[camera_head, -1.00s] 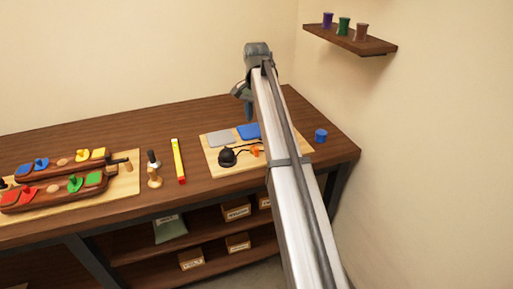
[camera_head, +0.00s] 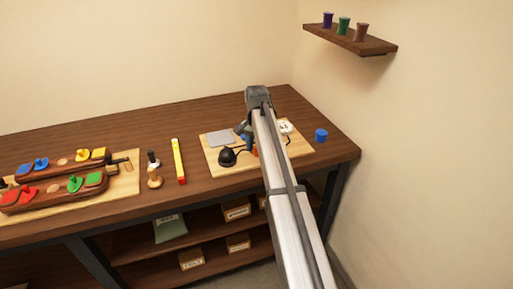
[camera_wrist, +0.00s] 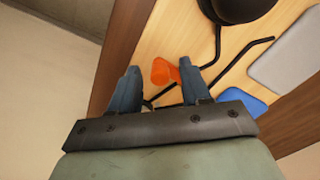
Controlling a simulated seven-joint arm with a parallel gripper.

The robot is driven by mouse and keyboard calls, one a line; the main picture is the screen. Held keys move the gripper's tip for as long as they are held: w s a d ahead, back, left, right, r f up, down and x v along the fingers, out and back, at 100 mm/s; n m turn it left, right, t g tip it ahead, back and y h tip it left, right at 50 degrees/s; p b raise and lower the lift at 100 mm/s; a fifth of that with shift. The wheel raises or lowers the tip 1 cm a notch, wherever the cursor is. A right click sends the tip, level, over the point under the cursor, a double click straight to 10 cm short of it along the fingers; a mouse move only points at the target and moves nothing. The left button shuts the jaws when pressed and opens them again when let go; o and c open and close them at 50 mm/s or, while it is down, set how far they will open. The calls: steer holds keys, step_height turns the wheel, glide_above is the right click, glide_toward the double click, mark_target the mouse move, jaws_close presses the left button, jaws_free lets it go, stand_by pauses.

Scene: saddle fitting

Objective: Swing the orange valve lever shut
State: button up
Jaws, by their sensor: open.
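The orange valve lever (camera_wrist: 163,72) shows in the wrist view between and just beyond the tips of my gripper (camera_wrist: 158,68). My gripper is open, one finger on each side of the lever; I cannot tell whether either touches it. In the head view only a small part of the orange lever (camera_head: 256,152) shows beside my arm. My gripper (camera_head: 243,135) is low over the light wooden board (camera_head: 215,163), partly hidden by my own arm. The valve body under the lever cannot be made out.
A black dome (camera_head: 227,157) with black rods and a grey plate (camera_head: 220,138) are close on the board. A blue plate (camera_wrist: 243,101) shows in the wrist view. A white fitting (camera_head: 286,128) is at right. A blue cylinder (camera_head: 321,136) stands beyond the board.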

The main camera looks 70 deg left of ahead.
steer(key=shift+f, duration=0.1)
steer(key=shift+c, duration=0.2)
jaws_close()
steer(key=shift+w+n, duration=0.3)
steer(key=shift+n, duration=0.5)
steer(key=shift+o, duration=0.2)
jaws_free()
step_height(320, 180, up, 14)
stand_by(0.5)
steer(key=shift+f, duration=0.1)
stand_by(0.4)
